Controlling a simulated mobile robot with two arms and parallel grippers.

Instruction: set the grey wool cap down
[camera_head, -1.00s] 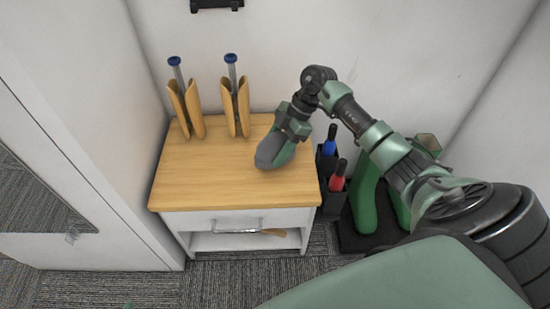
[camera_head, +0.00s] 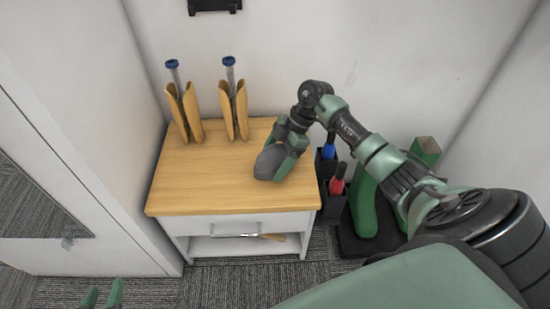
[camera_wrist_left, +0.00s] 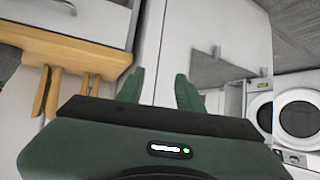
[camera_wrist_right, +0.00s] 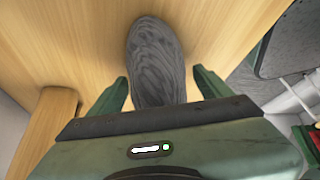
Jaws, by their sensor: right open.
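The grey wool cap (camera_head: 270,162) rests on the right part of the wooden top of the small cabinet. It also shows in the right wrist view (camera_wrist_right: 156,60), lying on the wood and reaching back between the fingers. My right gripper (camera_head: 283,165) is around the cap's near end, its fingers spread with a gap on each side. The cap's rear end is hidden behind the gripper body. My left gripper (camera_wrist_left: 160,90) is open and empty, away from the cabinet top. Its fingertips show at the bottom left of the head view (camera_head: 102,296).
Two wooden holders (camera_head: 185,112) (camera_head: 234,110) with blue-capped rods stand at the back left of the cabinet top (camera_head: 205,185). A dark caddy (camera_head: 330,205) with blue- and red-handled items and a green stand (camera_head: 363,205) are right of the cabinet. The top's front left is clear.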

